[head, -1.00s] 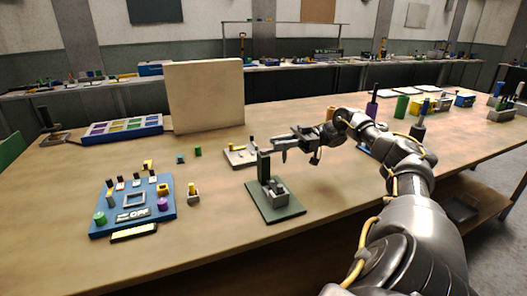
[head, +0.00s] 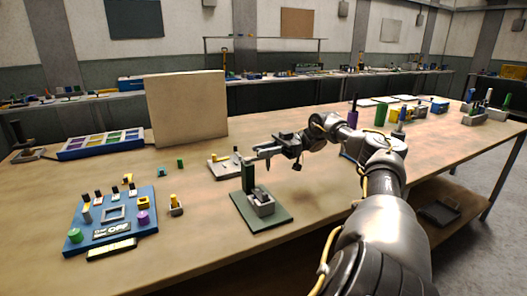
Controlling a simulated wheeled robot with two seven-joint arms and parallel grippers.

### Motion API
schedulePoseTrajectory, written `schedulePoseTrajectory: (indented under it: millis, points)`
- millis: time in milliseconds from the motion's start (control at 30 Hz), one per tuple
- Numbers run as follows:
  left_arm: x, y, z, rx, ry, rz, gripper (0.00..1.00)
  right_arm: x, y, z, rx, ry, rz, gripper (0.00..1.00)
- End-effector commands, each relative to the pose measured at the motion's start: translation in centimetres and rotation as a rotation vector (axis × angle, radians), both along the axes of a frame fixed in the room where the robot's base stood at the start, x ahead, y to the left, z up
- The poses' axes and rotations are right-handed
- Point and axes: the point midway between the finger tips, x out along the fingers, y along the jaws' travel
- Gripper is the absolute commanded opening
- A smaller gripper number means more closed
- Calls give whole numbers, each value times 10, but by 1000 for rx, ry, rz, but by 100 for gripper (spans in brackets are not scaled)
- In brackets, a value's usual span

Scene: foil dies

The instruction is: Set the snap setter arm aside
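The snap setter has a dark green base plate (head: 276,223), an upright green post (head: 248,177) and a grey block (head: 261,204) on the plate. It stands near the middle of the table. My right gripper (head: 262,153) is at the top of the post, slightly to its right, reaching in from the right. Grey finger-like shapes point left and down there. I cannot tell which are fingertips and which may be the setter arm, or whether the gripper is shut on it. My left gripper is not in view.
A blue board (head: 112,243) with small parts lies at the left, with a small yellow-topped part (head: 175,206) beside it. A beige panel (head: 187,108) stands behind. The tabletop right of the green base is clear.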

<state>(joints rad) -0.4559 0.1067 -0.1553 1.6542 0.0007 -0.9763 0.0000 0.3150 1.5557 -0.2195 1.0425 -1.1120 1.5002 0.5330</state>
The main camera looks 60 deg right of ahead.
Motion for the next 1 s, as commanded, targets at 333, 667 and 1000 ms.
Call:
schedulePoseTrajectory:
  millis: [333, 667, 1000]
  points:
    - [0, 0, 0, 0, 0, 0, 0, 0, -1, 0, 1, 1, 0, 36]
    - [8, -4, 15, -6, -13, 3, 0, -21, -36, -3, 0, 5, -6, 36]
    - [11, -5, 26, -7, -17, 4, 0, -49, -81, -1, 3, -2, -3, 36]
